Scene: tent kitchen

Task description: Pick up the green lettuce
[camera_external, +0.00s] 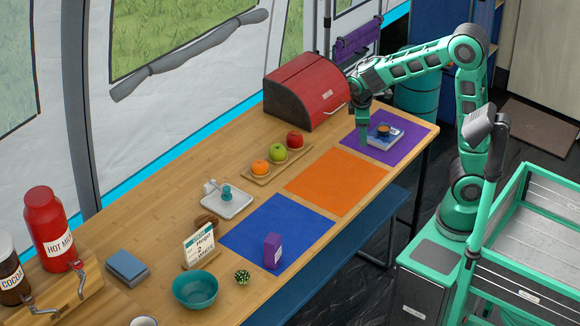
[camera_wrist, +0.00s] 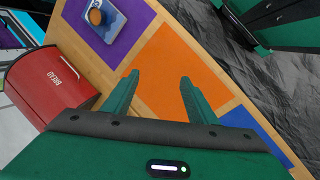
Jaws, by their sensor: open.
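I cannot make out a green lettuce for sure in either view. A small dark green spiky thing (camera_external: 242,276) stands on the wooden table beside a teal bowl; it looks more like a little cactus, and I cannot tell what it is. My gripper (camera_external: 363,140) is over the far end of the table, beside the purple mat and far from that green thing. In the wrist view my gripper (camera_wrist: 156,85) has its two fingers apart, with the orange mat (camera_wrist: 178,62) seen between them and nothing held.
A red bread box (camera_external: 308,92) stands close to my gripper. The purple mat (camera_external: 408,149) bears a blue book (camera_external: 385,139). A wooden tray (camera_external: 257,178) holds an orange, a green apple and a red apple. A purple carton (camera_external: 272,250) stands on the blue mat. The orange mat (camera_external: 336,181) is clear.

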